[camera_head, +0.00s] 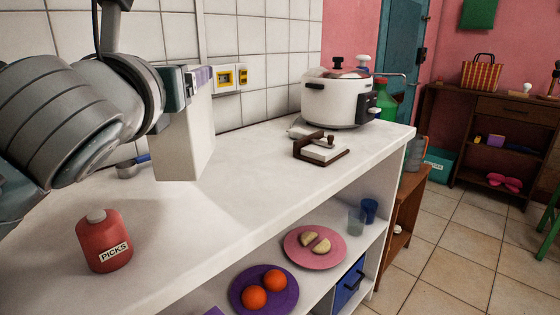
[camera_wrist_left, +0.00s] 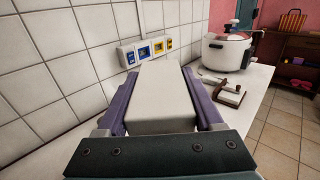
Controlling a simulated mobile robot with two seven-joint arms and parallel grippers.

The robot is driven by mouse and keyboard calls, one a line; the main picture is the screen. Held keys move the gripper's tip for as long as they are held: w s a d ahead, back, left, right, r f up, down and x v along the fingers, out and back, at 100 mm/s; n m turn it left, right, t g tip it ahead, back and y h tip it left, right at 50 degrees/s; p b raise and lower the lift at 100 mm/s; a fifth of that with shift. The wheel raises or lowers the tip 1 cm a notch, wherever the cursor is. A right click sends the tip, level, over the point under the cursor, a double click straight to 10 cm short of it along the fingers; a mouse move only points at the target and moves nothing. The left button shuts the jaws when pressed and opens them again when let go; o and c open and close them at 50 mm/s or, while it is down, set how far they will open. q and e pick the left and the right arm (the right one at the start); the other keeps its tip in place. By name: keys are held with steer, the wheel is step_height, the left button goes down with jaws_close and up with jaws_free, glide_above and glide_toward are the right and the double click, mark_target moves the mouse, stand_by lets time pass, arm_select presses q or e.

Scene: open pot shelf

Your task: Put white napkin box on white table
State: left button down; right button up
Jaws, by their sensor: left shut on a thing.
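The white napkin box (camera_head: 182,135) is a plain tall white block held upright over the white table (camera_head: 240,170), near the tiled wall. Whether its bottom edge touches the tabletop cannot be told. My left gripper (camera_head: 188,80) is shut on the box near its top. In the left wrist view the box (camera_wrist_left: 162,95) sits between the two purple fingers of the gripper (camera_wrist_left: 163,105), with one finger along each side. My right gripper is not in view.
A red PICKS jar (camera_head: 104,241) stands at the table's front left. A brown holder with white sheets (camera_head: 322,148) and a white cooker (camera_head: 336,100) stand further right. Plates of food sit on the shelf below. The tabletop between jar and holder is clear.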

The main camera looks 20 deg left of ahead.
mark_target(187, 147)
arm_select(q)
step_height(187, 147, down, 6)
steer(key=shift+r+b, duration=0.15)
steer(key=shift+b, duration=0.9)
step_height(187, 147, down, 4)
steer(key=shift+f+b, duration=0.15)
steer(key=shift+b, duration=1.1)
steer(key=shift+c, duration=0.2)
jaws_free()
